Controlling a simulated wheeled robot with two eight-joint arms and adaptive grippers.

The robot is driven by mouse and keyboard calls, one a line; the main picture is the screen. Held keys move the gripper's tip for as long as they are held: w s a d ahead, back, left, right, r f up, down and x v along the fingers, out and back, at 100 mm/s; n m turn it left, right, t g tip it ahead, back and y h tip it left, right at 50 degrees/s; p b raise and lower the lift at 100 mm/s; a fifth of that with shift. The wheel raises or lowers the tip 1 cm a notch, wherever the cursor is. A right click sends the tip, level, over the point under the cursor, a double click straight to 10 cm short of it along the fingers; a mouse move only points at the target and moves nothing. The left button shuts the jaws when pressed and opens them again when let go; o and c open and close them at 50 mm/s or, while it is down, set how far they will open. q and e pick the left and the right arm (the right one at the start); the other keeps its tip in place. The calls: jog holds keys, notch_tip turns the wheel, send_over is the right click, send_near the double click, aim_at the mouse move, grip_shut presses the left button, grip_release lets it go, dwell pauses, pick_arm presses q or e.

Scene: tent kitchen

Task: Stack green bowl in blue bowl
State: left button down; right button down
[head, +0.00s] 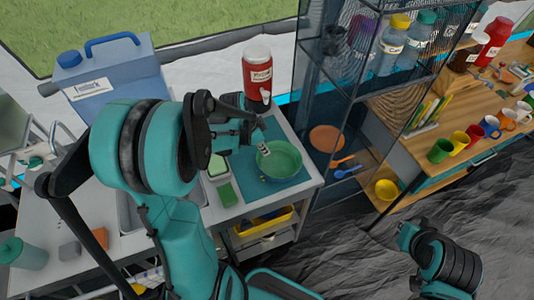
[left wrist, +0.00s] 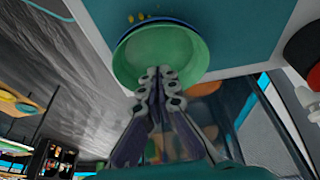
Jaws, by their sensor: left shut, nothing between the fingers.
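The green bowl (head: 283,163) sits at the right end of the counter on a teal mat. It also shows in the left wrist view (left wrist: 175,50). A blue rim, the blue bowl (left wrist: 152,21), shows just past the green bowl's edge in the left wrist view, so the green bowl appears nested in it. The rest of the blue bowl is hidden. My left gripper (head: 263,147) is at the green bowl's rim in the head view. Its fingers (left wrist: 160,72) are shut together and empty, overlapping the bowl's near edge. My right gripper is not visible.
The teal mat (head: 243,168) lies under the bowls. A mesh-sided shelf (head: 322,90) stands close on the right. Several mugs (head: 460,142) stand on the wooden shelf beyond.

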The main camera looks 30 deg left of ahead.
pick_arm(q)
jog(key=r, duration=0.2)
jog(key=n+t+h+b, duration=0.2)
jog(key=n+h+b, duration=0.4)
jog(key=n, duration=2.7)
send_near(299, 162)
jog(key=f, duration=0.1)
jog(key=f+y, duration=0.1)
jog(key=f, duration=0.1)
jog(key=shift+s+d+f+b, duration=0.2)
jog(key=shift+d+f+b, duration=0.05)
jog(key=shift+b, duration=0.05)
jog(key=d, duration=0.1)
jog(key=w+d, duration=0.2)
jog(key=shift+f+b, duration=0.3)
jog(key=shift+w+d+r, duration=0.1)
jog(key=shift+w+d, duration=0.25)
jog(key=shift+w, duration=0.05)
